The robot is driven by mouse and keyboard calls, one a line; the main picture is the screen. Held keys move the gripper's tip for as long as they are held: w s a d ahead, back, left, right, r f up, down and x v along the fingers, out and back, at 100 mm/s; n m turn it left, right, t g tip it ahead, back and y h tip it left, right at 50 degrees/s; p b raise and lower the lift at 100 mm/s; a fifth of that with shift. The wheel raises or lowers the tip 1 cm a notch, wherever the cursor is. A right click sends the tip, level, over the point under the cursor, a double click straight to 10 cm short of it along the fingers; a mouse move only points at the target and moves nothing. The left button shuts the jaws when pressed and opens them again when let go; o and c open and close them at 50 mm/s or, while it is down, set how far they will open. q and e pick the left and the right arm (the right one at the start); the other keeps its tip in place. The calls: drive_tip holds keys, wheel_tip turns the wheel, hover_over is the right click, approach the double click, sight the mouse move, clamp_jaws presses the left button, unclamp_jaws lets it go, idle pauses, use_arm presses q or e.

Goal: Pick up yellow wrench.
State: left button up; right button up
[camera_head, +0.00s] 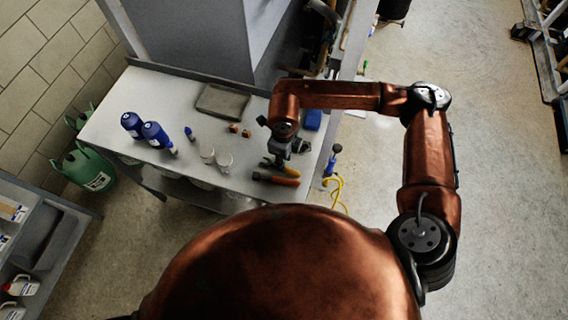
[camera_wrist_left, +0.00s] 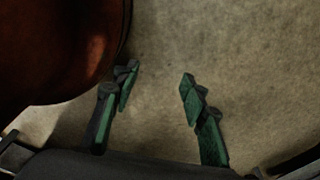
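Tools with orange and yellow handles (camera_head: 278,180) lie at the front right of the white worktop (camera_head: 115,125). They are small here, and I cannot tell for sure which one is the yellow wrench. My right arm reaches in from the right, and its gripper (camera_head: 284,158) points down just above or beside these tools, partly hiding them. Whether its fingers are open or touch anything is too small to tell. My left gripper (camera_wrist_left: 155,95) shows in the left wrist view with its green and black fingers apart, empty, over bare floor. It is not in the head view.
Two blue bottles (camera_head: 154,134), two light cups (camera_head: 223,160), a grey tray (camera_head: 222,101), small orange-brown pieces (camera_head: 234,128) and a blue item (camera_head: 312,119) stand on the worktop. A grey housing (camera_head: 195,40) rises behind. A yellow hose (camera_head: 338,188) hangs off the right edge.

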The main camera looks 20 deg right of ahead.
drive_tip(key=shift+s+f, duration=0.25)
drive_tip(key=shift+f, duration=0.3)
drive_tip(key=shift+w+d+f, duration=0.1)
drive_tip(key=shift+w+f, duration=0.05)
drive_tip(key=shift+f, duration=0.3)
drive_tip(key=shift+w+d+f, duration=0.1)
drive_tip(key=shift+w+f, duration=0.05)
drive_tip(key=shift+f, duration=0.25)
drive_tip(key=shift+w+f, duration=0.25)
drive_tip(key=shift+f, duration=0.5)
drive_tip(key=shift+s+f+p, duration=0.3)
drive_tip(key=shift+f, duration=0.25)
drive_tip(key=shift+w, duration=0.1)
clamp_jaws()
drive_tip(key=shift+r, duration=0.55)
wheel_tip(320, 180, up, 2)
drive_tip(key=shift+r+b, duration=0.1)
drive_tip(key=shift+b, duration=0.2)
use_arm(q)
drive_tip(key=shift+s+a+f+b, duration=0.1)
drive_tip(key=shift+s+f+b, duration=0.2)
drive_tip(key=shift+s, duration=0.25)
drive_tip(key=shift+s+f+b, duration=0.3)
drive_tip(key=shift+s, duration=0.2)
use_arm(e)
drive_tip(key=d+r, duration=0.9)
drive_tip(key=d, duration=0.5)
drive_tip(key=shift+r, duration=0.35)
